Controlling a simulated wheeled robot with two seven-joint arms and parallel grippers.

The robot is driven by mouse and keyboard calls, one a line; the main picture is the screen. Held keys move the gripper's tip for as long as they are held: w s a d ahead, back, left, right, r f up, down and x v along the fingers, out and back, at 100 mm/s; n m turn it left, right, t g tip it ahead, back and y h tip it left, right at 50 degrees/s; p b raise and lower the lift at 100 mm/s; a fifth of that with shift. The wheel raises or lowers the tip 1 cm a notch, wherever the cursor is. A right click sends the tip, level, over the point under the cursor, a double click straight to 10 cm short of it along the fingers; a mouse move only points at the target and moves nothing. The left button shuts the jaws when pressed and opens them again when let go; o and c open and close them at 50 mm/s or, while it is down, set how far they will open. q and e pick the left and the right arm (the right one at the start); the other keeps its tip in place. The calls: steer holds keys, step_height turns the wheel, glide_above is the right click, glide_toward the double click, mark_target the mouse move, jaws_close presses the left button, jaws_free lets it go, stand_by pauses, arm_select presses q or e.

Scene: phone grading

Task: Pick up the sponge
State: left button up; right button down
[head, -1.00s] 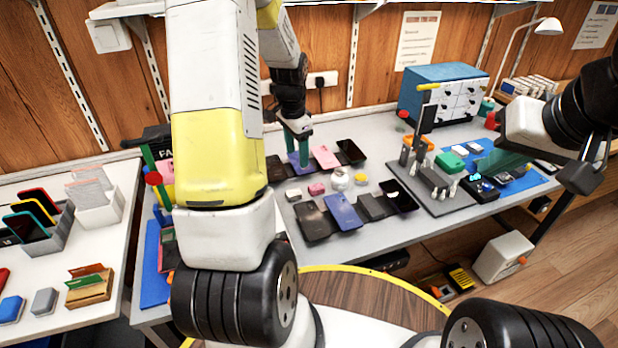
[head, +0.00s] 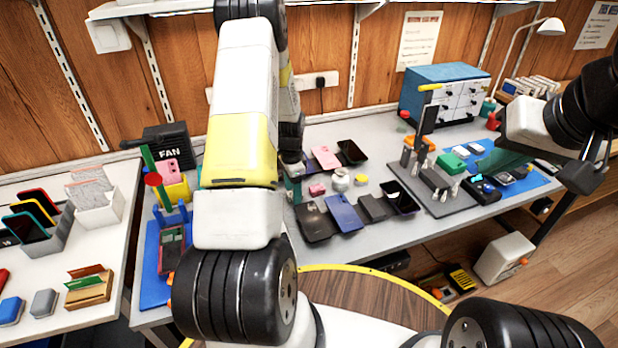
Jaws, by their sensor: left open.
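A small pink block (head: 316,189) lies on the grey table, left of a small white jar (head: 340,180). A small yellow piece (head: 361,180) lies right of the jar. I cannot tell for certain which of the two is the sponge. My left gripper (head: 293,188) is low over the table, just left of the pink block, with teal fingers; my own arm partly hides it. It is open, and I see nothing held in it. My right gripper (head: 505,160) is over the right side of the table, its jaws unclear.
Several phones, such as a blue one (head: 345,213), lie in front of the small items. More phones (head: 325,157) lie behind. A dark tool mat (head: 450,205) is to the right, a blue cabinet (head: 445,92) at the back.

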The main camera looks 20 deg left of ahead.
arm_select(q)
jaws_close()
stand_by(0.3)
step_height(320, 180, up, 10)
stand_by(0.4)
